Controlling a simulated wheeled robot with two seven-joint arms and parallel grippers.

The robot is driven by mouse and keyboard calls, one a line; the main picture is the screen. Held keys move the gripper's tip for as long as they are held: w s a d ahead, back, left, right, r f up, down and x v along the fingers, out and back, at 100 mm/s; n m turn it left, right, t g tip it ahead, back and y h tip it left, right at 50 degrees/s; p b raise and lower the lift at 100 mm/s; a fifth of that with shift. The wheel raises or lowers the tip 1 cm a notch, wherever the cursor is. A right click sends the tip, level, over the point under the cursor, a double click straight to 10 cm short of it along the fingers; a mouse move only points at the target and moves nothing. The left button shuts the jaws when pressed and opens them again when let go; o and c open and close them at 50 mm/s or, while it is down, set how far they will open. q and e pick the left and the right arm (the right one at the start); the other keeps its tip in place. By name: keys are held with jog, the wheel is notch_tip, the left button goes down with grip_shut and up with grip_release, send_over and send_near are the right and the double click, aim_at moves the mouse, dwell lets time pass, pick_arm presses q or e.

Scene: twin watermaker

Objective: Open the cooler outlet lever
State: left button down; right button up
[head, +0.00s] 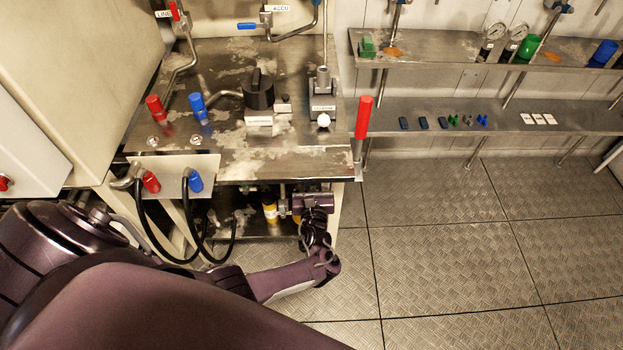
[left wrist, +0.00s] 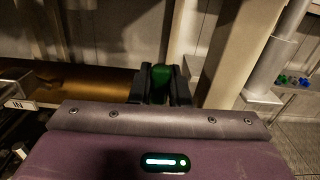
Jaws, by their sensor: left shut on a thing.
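My left gripper (left wrist: 160,86) is shut on a green handle, which I take for the cooler outlet lever (left wrist: 161,78). Only the green end shows between the dark fingers. The lever's pivot and its angle are hidden. In the left wrist view a brass-coloured cylinder (left wrist: 85,80), perhaps the cooler, lies to the left of the gripper. In the head view my left gripper (head: 298,204) reaches under the front right of the metal bench, beside a yellow part (head: 270,212). The lever cannot be made out there. My right gripper is not in view.
The metal bench (head: 225,70) overhangs the gripper. Black hoses (head: 160,245) hang at its left. A red handle (head: 363,118) stands at its right corner. A pale post (left wrist: 238,55) stands right of the gripper. The tiled floor (head: 450,240) to the right is clear.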

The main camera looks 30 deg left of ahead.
pick_arm(q)
jog(key=c, duration=1.4)
grip_release()
jog(key=shift+o, duration=0.2)
jog(key=p+v, duration=0.1)
jog(key=v, duration=0.7)
jog(key=shift+a, duration=0.1)
jog(key=s+a+f+n+g+h, duration=0.1)
jog(key=s+f+n+g+h, duration=0.25)
jog(key=s+f+n, duration=0.6)
jog(key=s+f+n+g+h, duration=0.2)
jog(key=s+f+n+g, duration=0.3)
jog(key=f, duration=0.8)
jog(key=s+d+f+n+g+h, duration=0.1)
jog(key=s+f+n+g, duration=0.1)
jog(key=s, duration=0.6)
jog(key=s+d+f+n+g+h, duration=0.1)
jog(key=s+f+n, duration=0.3)
jog(key=s+n, duration=0.2)
jog(key=s+d+f+n+g+h, duration=0.1)
jog(key=s+f+n+g+h, duration=0.1)
jog(key=s, duration=0.8)
jog(key=shift+s+f+n+g, duration=0.15)
jog(key=shift+f+n+g, duration=0.3)
jog(key=shift+n, duration=0.8)
